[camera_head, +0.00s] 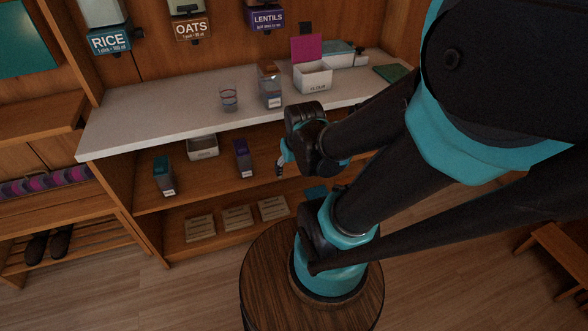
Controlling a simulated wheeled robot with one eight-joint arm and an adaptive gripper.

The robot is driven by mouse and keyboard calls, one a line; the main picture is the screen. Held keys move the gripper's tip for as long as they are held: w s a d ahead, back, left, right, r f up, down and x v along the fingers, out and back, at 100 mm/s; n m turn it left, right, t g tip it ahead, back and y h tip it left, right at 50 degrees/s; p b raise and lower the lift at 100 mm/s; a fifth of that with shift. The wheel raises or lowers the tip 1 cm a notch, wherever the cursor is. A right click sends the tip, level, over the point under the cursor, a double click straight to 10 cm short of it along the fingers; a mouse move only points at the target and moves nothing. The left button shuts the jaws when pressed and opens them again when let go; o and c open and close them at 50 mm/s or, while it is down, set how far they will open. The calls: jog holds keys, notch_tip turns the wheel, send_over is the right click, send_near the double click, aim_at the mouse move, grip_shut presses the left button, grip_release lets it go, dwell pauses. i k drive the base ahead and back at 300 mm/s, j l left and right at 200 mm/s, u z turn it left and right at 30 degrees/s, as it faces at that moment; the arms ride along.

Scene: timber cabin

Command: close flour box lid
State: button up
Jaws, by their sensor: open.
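The flour box (313,78) is a white box with a small dark label on its front, standing on the pale countertop. Its magenta lid (306,47) stands upright at the back of the box, so the box is open. My gripper (282,170) is at the end of my black and teal arm, below and left of the box, in front of the counter's edge. It is small and partly hidden by my arm. It is apart from the box, and nothing shows in it.
A white container (338,54) and a green mat (391,73) are to the right. Dispensers hang above. The countertop's left part (140,115) is clear.

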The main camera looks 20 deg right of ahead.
aim_at(307, 48)
jog(key=i+l, duration=0.1)
jog(key=l, duration=0.2)
jog(key=i+l, duration=0.15)
jog(key=l, duration=0.15)
jog(key=i+l, duration=0.1)
jog(key=l, duration=0.2)
jog(key=i+l, duration=0.15)
jog(key=l, duration=0.2)
jog(key=u, duration=0.05)
